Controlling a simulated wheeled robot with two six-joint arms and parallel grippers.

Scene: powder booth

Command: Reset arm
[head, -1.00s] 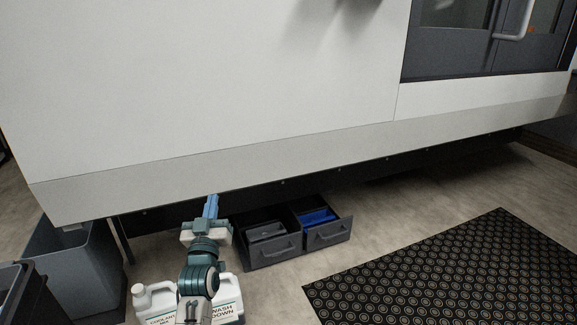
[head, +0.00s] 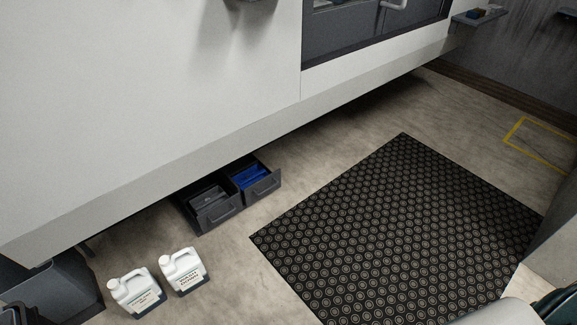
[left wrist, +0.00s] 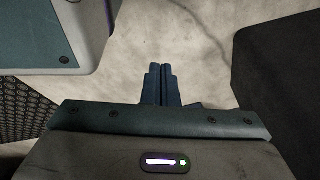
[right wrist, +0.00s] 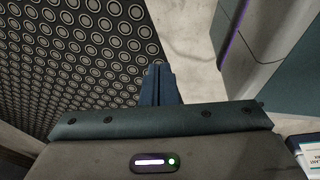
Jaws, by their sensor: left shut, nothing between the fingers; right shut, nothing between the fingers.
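My left gripper (left wrist: 161,84) shows in the left wrist view with its two blue fingers together and nothing between them, over bare floor. My right gripper (right wrist: 158,84) shows in the right wrist view, also with its fingers together and empty, near the edge of the dotted mat. Neither gripper shows in the head view; only a part of my own body is at its lower right corner.
A large white machine (head: 150,90) fills the upper left. Two open grey drawers (head: 218,215) (head: 266,185) stick out beneath it. Two white jugs (head: 136,290) (head: 182,270) stand on the floor near a grey bin (head: 65,285). A black dotted mat (head: 400,230) lies at right.

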